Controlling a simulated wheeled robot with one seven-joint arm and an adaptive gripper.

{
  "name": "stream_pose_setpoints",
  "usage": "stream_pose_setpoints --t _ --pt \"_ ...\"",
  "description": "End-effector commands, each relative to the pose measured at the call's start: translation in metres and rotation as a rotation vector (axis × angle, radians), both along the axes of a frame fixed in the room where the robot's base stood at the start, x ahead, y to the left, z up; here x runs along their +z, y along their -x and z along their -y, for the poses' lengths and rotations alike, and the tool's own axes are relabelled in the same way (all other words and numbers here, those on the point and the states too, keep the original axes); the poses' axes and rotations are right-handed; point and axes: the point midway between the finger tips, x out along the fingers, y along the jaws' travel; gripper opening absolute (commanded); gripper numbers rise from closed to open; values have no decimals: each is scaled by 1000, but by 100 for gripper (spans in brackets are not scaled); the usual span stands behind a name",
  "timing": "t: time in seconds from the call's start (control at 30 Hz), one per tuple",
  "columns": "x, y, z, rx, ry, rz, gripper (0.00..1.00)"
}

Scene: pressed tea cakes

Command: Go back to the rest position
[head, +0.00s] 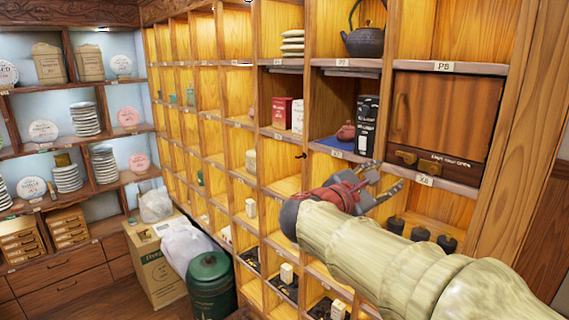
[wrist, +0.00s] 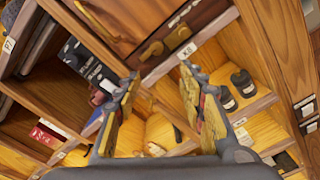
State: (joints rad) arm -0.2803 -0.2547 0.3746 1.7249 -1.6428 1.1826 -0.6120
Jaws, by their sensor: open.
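My gripper (head: 382,178) is at the end of my arm, in front of the wooden cubby shelf (head: 468,186) at the right of the head view. Its fingers are spread and nothing is between them. In the wrist view my gripper (wrist: 158,85) shows both fingers apart, with the shelf edge and its X8 label (wrist: 184,50) beyond them. My arm hides part of the lower cubbies in the head view.
A closed wooden door (head: 440,115) and a dark box (head: 366,124) are close to my gripper. Small dark jars (head: 420,233) stand in the cubby below. A dark kettle (head: 365,38) sits higher up. A green canister (head: 209,285) and a cardboard box (head: 155,265) stand on the floor.

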Motion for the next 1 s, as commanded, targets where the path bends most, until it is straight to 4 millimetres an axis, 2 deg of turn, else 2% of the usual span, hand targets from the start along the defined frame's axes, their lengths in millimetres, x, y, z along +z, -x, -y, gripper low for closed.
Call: stream_pose_setpoints --t 0.13,0.27,0.4,0.47,0.5,0.7,0.8,0.87,1.0 --pt "-72 13 -2 -32 -250 -6 40" --pt "-149 54 -9 -116 -563 9 40" --pt "-230 112 -21 -261 -899 56 40" --pt "-262 139 -30 -335 -1042 86 40" --pt "-283 157 -36 -387 -1137 107 40" --pt "-378 242 -80 -665 -1594 250 40" --pt "-413 272 -98 -767 -1767 318 40" --pt "-429 285 -106 -803 -1844 350 40" --pt "-451 303 -105 -817 -1922 418 40"
